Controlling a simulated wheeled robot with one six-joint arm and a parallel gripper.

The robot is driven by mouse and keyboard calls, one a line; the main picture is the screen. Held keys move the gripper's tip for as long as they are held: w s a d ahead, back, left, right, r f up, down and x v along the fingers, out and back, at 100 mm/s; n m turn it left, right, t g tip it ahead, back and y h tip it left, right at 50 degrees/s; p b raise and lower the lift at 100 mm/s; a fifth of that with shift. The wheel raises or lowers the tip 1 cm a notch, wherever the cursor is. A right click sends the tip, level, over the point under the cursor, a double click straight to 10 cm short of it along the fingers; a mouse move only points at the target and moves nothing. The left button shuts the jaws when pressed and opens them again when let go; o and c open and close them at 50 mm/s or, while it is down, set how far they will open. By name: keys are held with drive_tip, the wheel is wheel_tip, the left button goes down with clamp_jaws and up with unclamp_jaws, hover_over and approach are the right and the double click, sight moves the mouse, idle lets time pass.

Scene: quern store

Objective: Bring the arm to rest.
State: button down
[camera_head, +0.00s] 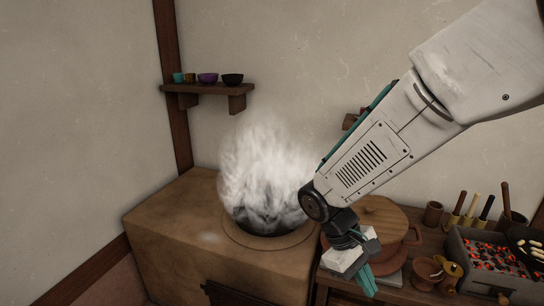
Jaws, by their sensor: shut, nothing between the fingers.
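My arm reaches in from the upper right and slants down to the left. My gripper (370,285) hangs at its end, pointing down, with its teal fingers shut and nothing between them. It is in front of the lidded pot (385,214) and the table's left part, and it hides some of both. Whether it touches anything beneath cannot be told.
A clay stove (165,225) with a steaming round opening (265,175) stands left of my gripper. Right are a brazier of glowing coals (490,252), small brass vessels (430,270) and upright-handled tools. A wall shelf (210,89) holds small bowls. The upper left is clear.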

drive_tip(key=s+d+r+m+t+y, duration=0.2)
drive_tip(key=s+d+r+m, duration=0.1)
drive_tip(key=s+r, duration=0.3)
drive_tip(key=s+d+r+m+t+y, duration=0.3)
drive_tip(key=s+d+r+m, duration=0.1)
drive_tip(key=s+r, duration=0.3)
drive_tip(key=shift+s+d+r+y, duration=0.15)
drive_tip(key=shift+s+r+y, duration=0.15)
drive_tip(key=shift+r, duration=0.75)
